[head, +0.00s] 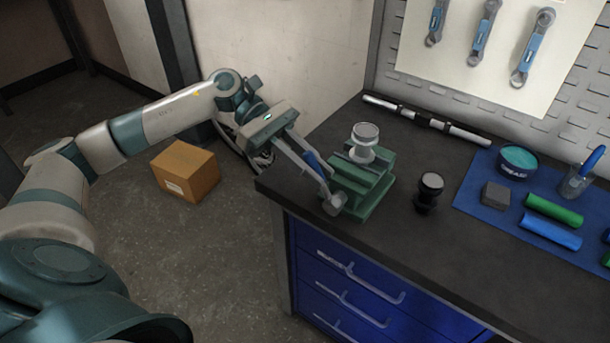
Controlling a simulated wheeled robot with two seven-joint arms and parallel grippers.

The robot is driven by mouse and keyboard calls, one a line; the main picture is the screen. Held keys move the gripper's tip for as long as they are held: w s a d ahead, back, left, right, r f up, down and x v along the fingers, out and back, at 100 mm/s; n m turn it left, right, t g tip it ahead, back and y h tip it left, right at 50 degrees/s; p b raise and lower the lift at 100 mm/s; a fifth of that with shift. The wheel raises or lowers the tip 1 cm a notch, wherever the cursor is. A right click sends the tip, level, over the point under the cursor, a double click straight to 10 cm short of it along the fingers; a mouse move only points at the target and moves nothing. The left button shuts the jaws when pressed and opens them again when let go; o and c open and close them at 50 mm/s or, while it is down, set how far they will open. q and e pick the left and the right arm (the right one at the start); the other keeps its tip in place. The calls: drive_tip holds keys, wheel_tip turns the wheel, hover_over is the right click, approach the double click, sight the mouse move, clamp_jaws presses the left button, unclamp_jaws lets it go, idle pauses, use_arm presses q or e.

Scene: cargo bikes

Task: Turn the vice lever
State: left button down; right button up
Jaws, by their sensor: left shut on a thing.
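A green vice (362,185) stands at the left corner of the dark workbench top. A pale round metal part (363,143) sits upright at the top of the vice. The vice lever (334,201) is a grey metal piece at the vice's front left side. My left gripper (322,187) reaches in from the left and is shut on the lever. Its fingers hide part of the lever. My right gripper is not in view.
The workbench (300,187) has blue drawers with protruding handles. A black knob-like object (429,192) stands right of the vice. A blue mat (470,196) holds a tin (517,161), a grey block and rolls. A cardboard box (185,171) lies on the floor.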

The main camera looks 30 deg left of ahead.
sight(337, 202)
use_arm(q)
drive_tip(key=shift+d+r+y+p, duration=0.3)
drive_tip(key=shift+d+r+y, duration=0.35)
drive_tip(key=shift+y, duration=0.35)
drive_tip(key=d+y, duration=0.2)
drive_tip(key=shift+s+r+y+p, duration=0.1)
drive_tip(key=shift+r+y+p, duration=0.1)
drive_tip(key=shift+y+p, duration=0.15)
drive_tip(key=shift+d+t+y, duration=0.3)
drive_tip(key=shift+d+y, duration=0.5)
drive_tip(key=shift+y, duration=0.15)
drive_tip(key=shift+s+d+f+y, duration=0.15)
drive_tip(key=shift+d+y, duration=0.2)
drive_tip(key=shift+y, duration=0.25)
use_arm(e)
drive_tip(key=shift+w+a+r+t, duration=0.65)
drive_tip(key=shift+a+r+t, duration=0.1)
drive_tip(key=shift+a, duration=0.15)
use_arm(q)
drive_tip(key=c, duration=1.7)
unclamp_jaws()
drive_tip(key=shift+d, duration=0.15)
drive_tip(key=shift+o, duration=0.2)
